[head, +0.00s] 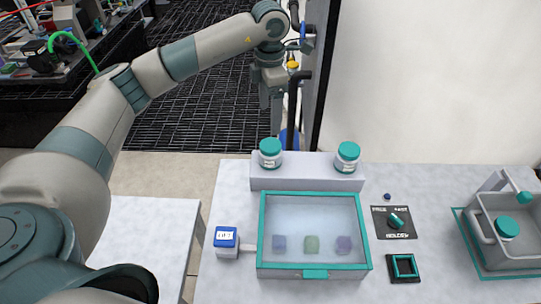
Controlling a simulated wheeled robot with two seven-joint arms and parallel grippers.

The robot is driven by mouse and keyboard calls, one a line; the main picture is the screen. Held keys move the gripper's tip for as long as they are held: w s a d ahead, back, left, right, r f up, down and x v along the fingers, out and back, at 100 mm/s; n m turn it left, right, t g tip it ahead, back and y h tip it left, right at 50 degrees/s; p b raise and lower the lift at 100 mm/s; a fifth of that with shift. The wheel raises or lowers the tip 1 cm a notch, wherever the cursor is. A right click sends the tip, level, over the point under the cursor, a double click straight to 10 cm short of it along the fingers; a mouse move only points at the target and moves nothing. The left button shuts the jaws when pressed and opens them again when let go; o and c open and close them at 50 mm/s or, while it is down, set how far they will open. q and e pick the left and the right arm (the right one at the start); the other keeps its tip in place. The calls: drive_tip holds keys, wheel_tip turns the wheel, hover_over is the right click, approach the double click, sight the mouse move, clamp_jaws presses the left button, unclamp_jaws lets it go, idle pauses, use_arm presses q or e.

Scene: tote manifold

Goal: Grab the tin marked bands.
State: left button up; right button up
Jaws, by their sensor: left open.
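Two white tins with teal lids, the left tin (270,155) and the right tin (347,158), stand upright on a pale raised ledge (305,180) at the back of the table. Both have small labels on the front; I cannot read which one says bands. My left gripper (277,128) is open and empty, pointing down just above and behind the left tin, apart from it. My right gripper is not in view.
A teal-rimmed clear-topped tote (262,235) holds three blocks in front of the ledge. Left of it is a blue-topped block (225,240). Right are a dial panel (408,225), a square frame (404,267) and a grey bin (510,262) with a teal-lidded thing (507,227).

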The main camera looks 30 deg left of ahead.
sight(270, 145)
use_arm(q)
wheel_tip(270, 145, down, 12)
drive_tip(key=p, duration=0.5)
drive_tip(key=shift+r, duration=0.1)
drive_tip(key=shift+w+f, duration=0.1)
drive_tip(key=shift+f, duration=0.2)
drive_tip(key=shift+f+p, duration=0.5)
drive_tip(key=shift+p, duration=0.15)
wheel_tip(270, 145, down, 4)
drive_tip(key=shift+w+r+p, duration=0.1)
drive_tip(key=shift+r+p, duration=0.05)
drive_tip(key=shift+p, duration=0.85)
drive_tip(key=shift+f, duration=0.25)
